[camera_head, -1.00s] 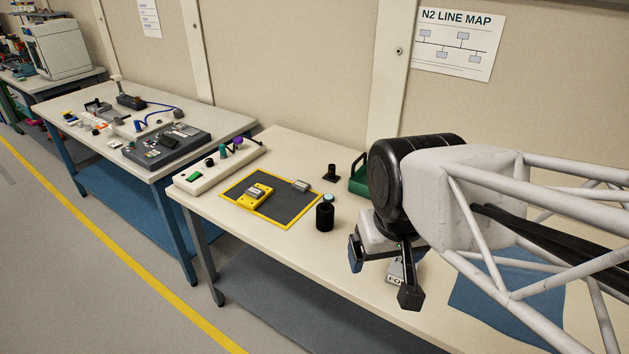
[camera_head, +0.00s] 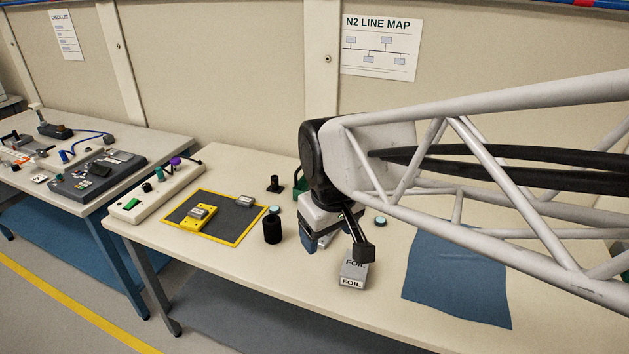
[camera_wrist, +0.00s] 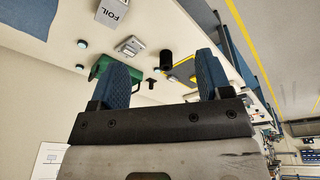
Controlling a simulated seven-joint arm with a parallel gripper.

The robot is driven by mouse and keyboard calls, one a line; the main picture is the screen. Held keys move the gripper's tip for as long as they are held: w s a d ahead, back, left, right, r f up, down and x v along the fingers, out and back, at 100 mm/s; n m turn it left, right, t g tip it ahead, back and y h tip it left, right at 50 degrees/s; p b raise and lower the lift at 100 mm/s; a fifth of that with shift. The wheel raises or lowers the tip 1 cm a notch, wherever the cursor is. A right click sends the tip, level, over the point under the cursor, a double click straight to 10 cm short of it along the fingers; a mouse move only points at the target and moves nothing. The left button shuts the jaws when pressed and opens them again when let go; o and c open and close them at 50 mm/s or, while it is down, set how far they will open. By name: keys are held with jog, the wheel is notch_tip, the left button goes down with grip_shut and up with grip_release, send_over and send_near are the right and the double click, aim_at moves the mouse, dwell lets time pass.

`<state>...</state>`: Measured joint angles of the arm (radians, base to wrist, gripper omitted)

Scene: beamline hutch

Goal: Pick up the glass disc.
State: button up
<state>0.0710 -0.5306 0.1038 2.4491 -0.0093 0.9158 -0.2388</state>
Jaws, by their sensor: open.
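A small pale teal disc with a dark rim (camera_head: 380,221) lies on the table right of my gripper, and it looks like the glass disc. The wrist view shows it as a small teal round (camera_wrist: 82,43). A similar pale teal disc (camera_head: 274,209) sits on top of a black cylinder (camera_head: 272,232) left of my gripper; I cannot tell for certain which is meant. My gripper (camera_head: 338,246) is open and empty above the table, between the two discs. Its two blue finger pads show in the wrist view (camera_wrist: 162,65), spread wide apart.
A FOIL box (camera_head: 352,273) stands in front of my gripper. A blue cloth (camera_head: 458,272) lies to the right. A green tray (camera_wrist: 110,66), a grey block (camera_wrist: 130,46) and a black post (camera_head: 274,184) are nearby. A yellow-edged mat (camera_head: 233,237) lies left.

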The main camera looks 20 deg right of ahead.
jog(key=w+d+f+n, duration=0.1)
jog(key=w+d+n, duration=0.15)
jog(key=w, duration=0.35)
jog(key=w+d+f+n, duration=0.1)
jog(key=w+d+n, duration=0.1)
jog(key=w+d, duration=0.25)
jog(key=n+g, duration=0.2)
jog(key=n, duration=0.9)
send_near(381, 220)
jog(key=shift+w+a+f, duration=0.2)
jog(key=shift+f, duration=0.1)
jog(key=shift+w+d+f, duration=0.1)
jog(key=shift+d+f, duration=0.2)
jog(key=shift+d, duration=0.05)
jog(key=shift+f, duration=1.3)
jog(key=shift+f, duration=2.6)
